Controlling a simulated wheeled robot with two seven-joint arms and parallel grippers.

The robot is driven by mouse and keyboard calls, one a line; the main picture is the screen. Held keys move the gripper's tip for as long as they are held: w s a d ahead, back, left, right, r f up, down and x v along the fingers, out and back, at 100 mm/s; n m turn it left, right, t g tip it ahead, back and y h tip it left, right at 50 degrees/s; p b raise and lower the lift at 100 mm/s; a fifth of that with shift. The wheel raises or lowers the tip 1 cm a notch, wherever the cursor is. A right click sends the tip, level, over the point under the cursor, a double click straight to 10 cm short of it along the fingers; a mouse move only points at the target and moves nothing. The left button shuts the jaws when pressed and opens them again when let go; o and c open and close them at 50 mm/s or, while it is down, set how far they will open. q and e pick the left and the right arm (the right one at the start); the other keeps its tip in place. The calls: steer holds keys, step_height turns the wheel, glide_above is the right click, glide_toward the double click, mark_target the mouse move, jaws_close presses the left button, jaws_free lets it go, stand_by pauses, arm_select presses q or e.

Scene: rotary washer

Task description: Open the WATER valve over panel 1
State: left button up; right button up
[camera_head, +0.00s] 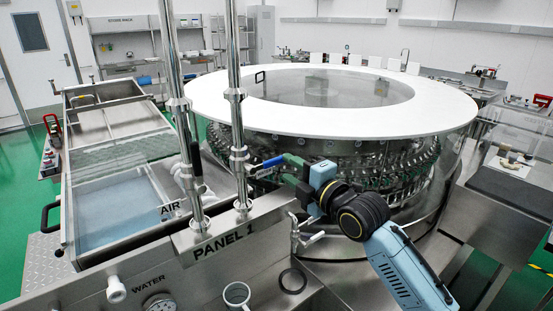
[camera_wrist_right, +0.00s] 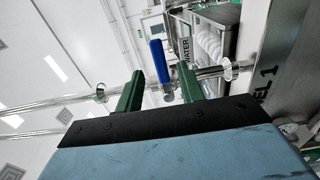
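The WATER valve's blue lever (camera_head: 270,163) sticks out sideways from the right vertical pipe (camera_head: 237,110) above panel 1. In the right wrist view the blue lever (camera_wrist_right: 158,61) shows beside a WATER label (camera_wrist_right: 186,50). My right gripper (camera_head: 288,165) is at the lever's outer end. In the wrist view its green fingers (camera_wrist_right: 158,84) are apart, with the lever seen in the gap between them and clear space on both sides. Whether a finger touches the lever cannot be told. My left gripper is not in view.
The left pipe (camera_head: 173,80) with the AIR label (camera_head: 172,208) stands close beside. The PANEL 1 plate (camera_head: 222,243) lies below, with a gauge (camera_head: 158,303) and a small tap (camera_head: 303,235). The large round washer (camera_head: 330,125) stands just behind my gripper.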

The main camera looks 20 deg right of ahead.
mark_target(278, 162)
steer(key=shift+x, duration=2.95)
jaws_close()
